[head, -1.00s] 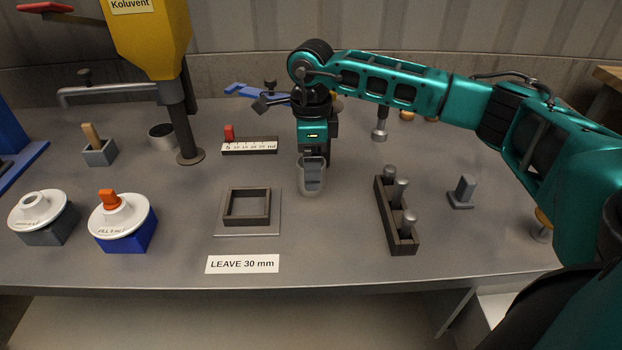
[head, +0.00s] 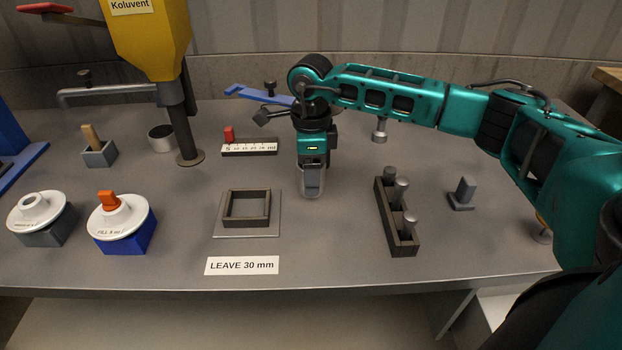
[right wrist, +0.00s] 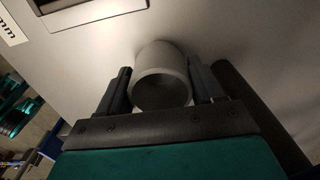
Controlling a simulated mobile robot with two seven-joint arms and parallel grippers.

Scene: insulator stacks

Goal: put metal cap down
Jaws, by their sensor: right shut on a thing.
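The metal cap (head: 312,194) is a grey hollow cylinder, partly hidden by my right gripper (head: 311,178). My right gripper points down and is shut on it, close above the grey bench top, right of the square dark frame. In the right wrist view the cap (right wrist: 162,57) sits between the two dark fingers, with its hollow open end towards the camera. I cannot tell whether the cap touches the bench. My left gripper is not in view.
The square frame (head: 246,224) stands left of the cap, behind a "LEAVE 30 mm" label (head: 242,265). A dark rack (head: 402,239) with grey pegs stands to the right. A scale block (head: 250,149) is behind left. Bare bench lies in front of the cap.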

